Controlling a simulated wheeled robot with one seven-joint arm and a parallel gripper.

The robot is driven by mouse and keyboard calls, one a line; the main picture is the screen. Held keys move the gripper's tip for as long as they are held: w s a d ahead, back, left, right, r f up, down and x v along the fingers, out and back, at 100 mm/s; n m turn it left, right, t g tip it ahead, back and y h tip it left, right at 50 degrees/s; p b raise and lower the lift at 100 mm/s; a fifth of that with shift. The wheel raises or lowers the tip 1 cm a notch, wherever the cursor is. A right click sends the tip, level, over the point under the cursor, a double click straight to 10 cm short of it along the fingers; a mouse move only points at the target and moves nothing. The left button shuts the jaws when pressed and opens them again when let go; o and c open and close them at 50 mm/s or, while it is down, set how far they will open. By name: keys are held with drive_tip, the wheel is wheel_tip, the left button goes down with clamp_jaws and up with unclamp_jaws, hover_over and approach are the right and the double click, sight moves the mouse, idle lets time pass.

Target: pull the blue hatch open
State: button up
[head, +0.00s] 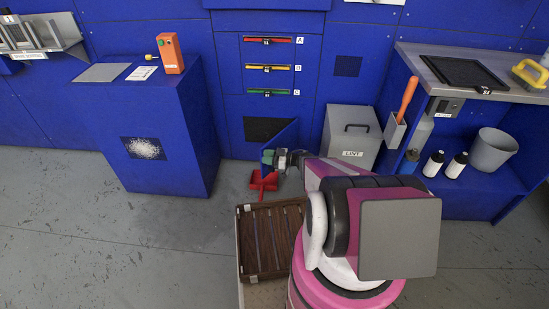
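The blue hatch (284,137) is low on the blue machine wall, below the coloured drawer handles. It stands ajar, angled out from the wall, with a dark opening (262,127) showing behind and to its left. My gripper (267,157) is low in front of the wall, at the hatch's lower left edge. It is small in the head view, and I cannot tell whether its fingers touch the hatch or are shut on it.
A red dustpan (264,181) lies on the floor below my gripper. A slatted wooden crate (241,248) stands in front. A grey LINT bin (351,138) is right of the hatch, and a blue cabinet (163,137) is to the left. The floor at left is clear.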

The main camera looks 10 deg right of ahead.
drive_tip(key=shift+s+a+r, duration=0.4)
drive_tip(key=shift+a+r, duration=0.1)
drive_tip(key=shift+a, duration=0.25)
